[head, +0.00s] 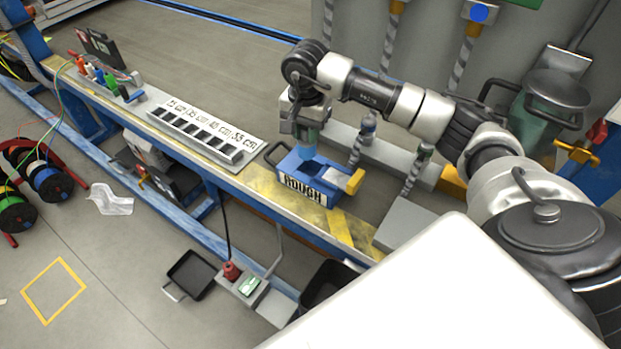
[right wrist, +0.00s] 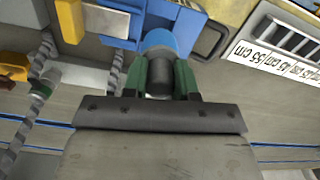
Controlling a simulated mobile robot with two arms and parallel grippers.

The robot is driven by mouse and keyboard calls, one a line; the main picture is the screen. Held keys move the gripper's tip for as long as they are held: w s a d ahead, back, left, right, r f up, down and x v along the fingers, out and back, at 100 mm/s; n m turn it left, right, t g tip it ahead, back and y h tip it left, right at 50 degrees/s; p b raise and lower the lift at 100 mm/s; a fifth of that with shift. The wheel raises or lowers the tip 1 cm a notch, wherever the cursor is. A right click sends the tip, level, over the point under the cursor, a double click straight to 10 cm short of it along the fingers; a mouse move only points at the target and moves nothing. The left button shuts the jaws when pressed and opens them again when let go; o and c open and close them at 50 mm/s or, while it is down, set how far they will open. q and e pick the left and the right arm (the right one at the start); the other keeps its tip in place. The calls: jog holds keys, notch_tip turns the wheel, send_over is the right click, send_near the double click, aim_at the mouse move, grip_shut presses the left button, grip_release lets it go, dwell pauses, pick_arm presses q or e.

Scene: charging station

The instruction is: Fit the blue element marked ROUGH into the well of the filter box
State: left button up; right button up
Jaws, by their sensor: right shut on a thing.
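The blue filter box (head: 288,164) stands on the workbench, with a ROUGH label on its front, a black handle at left and a yellow part at right. It also shows at the top of the right wrist view (right wrist: 192,27). My right gripper (head: 306,138) points down over the box. It is shut on a blue round element (head: 307,154). In the right wrist view, the green fingers (right wrist: 160,82) hold its dark part, and the blue end (right wrist: 160,40) faces the box. The element's lower end is at or just above the dark well; I cannot tell if it is inside. My left gripper is out of view.
A white labelled rack (head: 205,135) with dark slots lies left of the box. Hoses with fittings (head: 368,125) stand behind and right of it. A grey plate (head: 405,226) is at the right on the bench. Yellow-black striped edging runs along the bench front.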

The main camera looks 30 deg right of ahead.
aim_at(310, 159)
jog(key=shift+m, duration=0.6)
jog(key=f, duration=0.3)
jog(key=d+f+b, duration=0.1)
jog(key=f, duration=0.2)
jog(key=shift+w+d+f, duration=0.1)
jog(key=shift+w+d, duration=0.05)
jog(key=shift+f+b, duration=0.4)
jog(key=shift+f, duration=1.7)
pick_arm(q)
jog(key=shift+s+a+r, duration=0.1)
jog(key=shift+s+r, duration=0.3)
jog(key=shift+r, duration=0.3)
pick_arm(e)
jog(key=shift+f, duration=0.15)
jog(key=o, duration=1)
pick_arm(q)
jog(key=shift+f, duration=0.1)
pick_arm(e)
jog(key=shift+r, duration=0.2)
